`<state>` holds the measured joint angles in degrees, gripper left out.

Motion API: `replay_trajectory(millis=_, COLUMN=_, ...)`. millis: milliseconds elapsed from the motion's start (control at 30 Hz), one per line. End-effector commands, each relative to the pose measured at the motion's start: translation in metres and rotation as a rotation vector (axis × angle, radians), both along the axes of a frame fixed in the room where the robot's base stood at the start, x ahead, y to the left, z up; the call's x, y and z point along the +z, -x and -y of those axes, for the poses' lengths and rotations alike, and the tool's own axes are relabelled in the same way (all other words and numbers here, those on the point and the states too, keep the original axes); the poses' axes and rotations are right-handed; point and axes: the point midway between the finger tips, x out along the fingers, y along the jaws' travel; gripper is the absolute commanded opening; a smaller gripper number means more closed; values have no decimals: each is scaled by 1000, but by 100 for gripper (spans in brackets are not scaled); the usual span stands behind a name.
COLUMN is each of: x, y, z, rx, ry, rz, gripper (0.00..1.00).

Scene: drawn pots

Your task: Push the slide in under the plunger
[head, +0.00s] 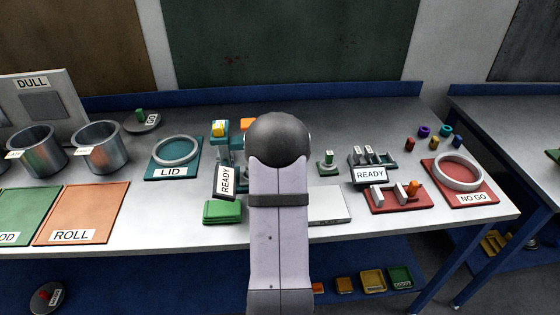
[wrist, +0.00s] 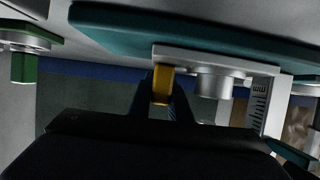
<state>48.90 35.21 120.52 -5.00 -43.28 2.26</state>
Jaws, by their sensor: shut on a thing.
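In the wrist view, which looks upside down, my gripper (wrist: 162,106) is shut on a yellow upright tab (wrist: 162,82). The tab stands on a light grey plate, seemingly the slide (wrist: 225,58), with a pale round piece (wrist: 214,83) on it beside the tab. The plate lies against a teal base (wrist: 120,25). In the head view a teal device (head: 221,148) with a yellow part (head: 220,128) shows left of my arm. My arm covers the gripper and much of the device there. I cannot pick out the plunger in either view.
A white upright scale (wrist: 258,100) stands beside the plate. A READY sign (head: 225,182) and a green block (head: 222,212) stand left of my arm. A flat grey box (head: 329,206) and a red fixture (head: 398,201) lie to its right.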

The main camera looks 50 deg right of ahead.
Motion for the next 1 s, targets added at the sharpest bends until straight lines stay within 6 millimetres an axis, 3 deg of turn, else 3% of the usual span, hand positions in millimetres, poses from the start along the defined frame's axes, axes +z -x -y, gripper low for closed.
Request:
replay_trajectory(millis=300, x=1, y=-5, z=-5, rx=8, ry=1, rz=1, gripper=0)
replay_trajectory(millis=333, x=1, y=-5, z=-5, rx=9, ry=1, rz=1, gripper=24)
replay_trajectory(millis=1000, x=2, y=1, z=-8, rx=4, ry=0, rz=0, gripper=25)
